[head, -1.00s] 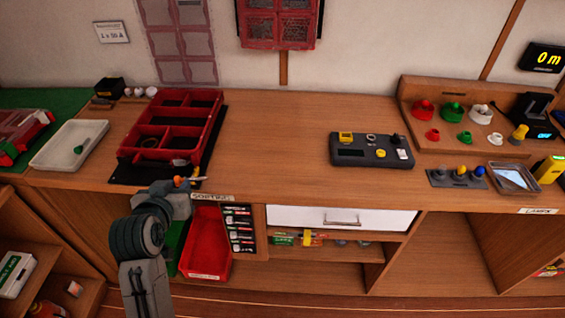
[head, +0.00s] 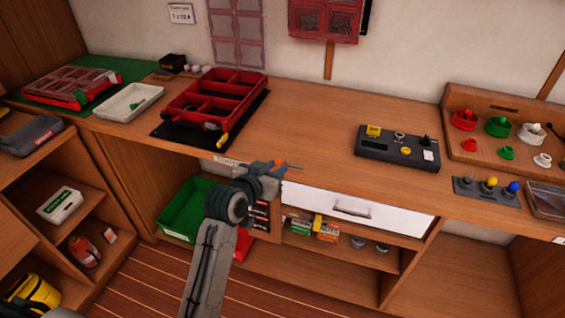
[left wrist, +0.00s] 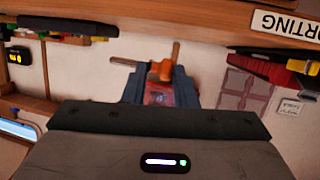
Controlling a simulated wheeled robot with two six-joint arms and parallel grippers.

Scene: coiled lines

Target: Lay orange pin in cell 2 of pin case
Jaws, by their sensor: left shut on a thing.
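My left gripper (head: 278,167) is shut on the orange pin (head: 281,163), whose thin tip sticks out to the right. In the left wrist view the orange pin (left wrist: 161,71) sits between the fingertips, with thin rod parts showing beside it. The gripper is in front of the bench's front edge, near the white drawer, right of and apart from the red pin case. The red pin case (head: 188,121) lies open on a black mat, divided into several cells. Cell numbers cannot be read. My right gripper is not in view.
A yellow-ended thing (head: 222,139) lies at the case's front corner. A white tray (head: 105,113) with a green piece stands left of it. A dark device (head: 390,153) stands to the right. The bench between case and device is clear. A green bin (head: 175,222) is below.

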